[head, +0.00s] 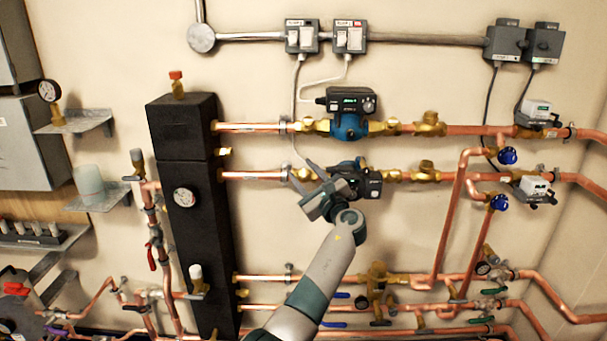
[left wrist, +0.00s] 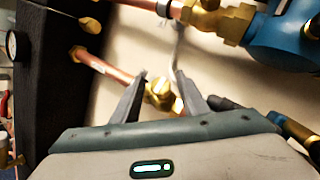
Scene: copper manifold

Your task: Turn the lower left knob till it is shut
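My left gripper (head: 299,171) is at the lower pump line, just left of the lower pump (head: 368,183). In the left wrist view the two fingers of my left gripper (left wrist: 163,76) stand apart. A brass valve fitting (left wrist: 158,91) on a copper pipe (left wrist: 103,67) shows in the gap between them; I cannot tell whether they touch it. In the head view my gripper hides this fitting, and its knob is not clear. Two blue knobs, an upper one (head: 508,156) and a lower one (head: 499,202), are on the right pipes. My right gripper is not in view.
A black manifold block (head: 187,240) stands left of my gripper. The upper blue pump (head: 348,126) is close above and right. Thin cables hang near the gripper. More copper pipes (head: 262,278) and valves run below. Bare wall (head: 255,235) lies between the pipe rows.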

